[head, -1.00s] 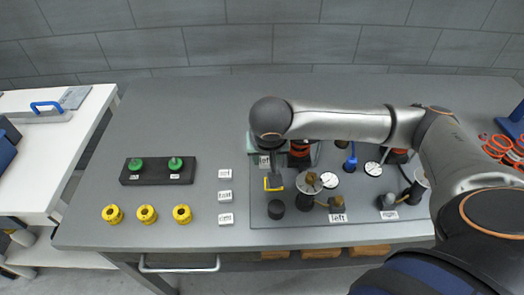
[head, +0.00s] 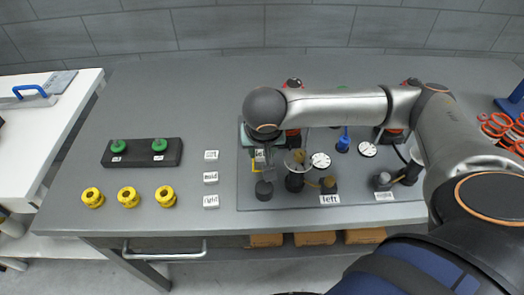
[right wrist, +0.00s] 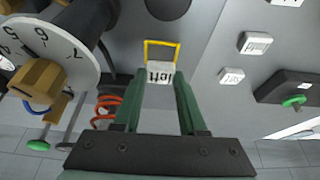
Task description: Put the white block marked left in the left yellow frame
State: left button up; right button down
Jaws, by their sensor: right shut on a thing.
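The white block marked left (right wrist: 160,72) is held between the green fingertips of my right gripper (right wrist: 160,84). Its lettering is upside down in the right wrist view. The left yellow frame (right wrist: 162,43) is just beyond the block, and the block overlaps the frame's near part. A grey gap shows between the block and the frame's far bar. I cannot tell whether the block is above the frame or touching it. In the head view my right gripper (head: 262,163) is over the yellow frame (head: 257,168), which it partly hides. My left gripper is out of view.
A dark cylinder (head: 264,190) stands close in front of the gripper. White dials (head: 320,160), a dark post (head: 295,180) and a blue knob (head: 343,143) are to its right. Three white blocks (head: 211,178) lie left of the panel. Yellow rings (head: 129,197) are farther left.

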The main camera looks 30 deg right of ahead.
jog(key=shift+f, duration=0.3)
jog(key=shift+r, duration=0.1)
jog(key=shift+p, duration=0.5)
dwell(0.5)
jog(key=shift+p, duration=0.5)
jog(key=shift+f, duration=0.2)
jog(key=shift+f, duration=0.75)
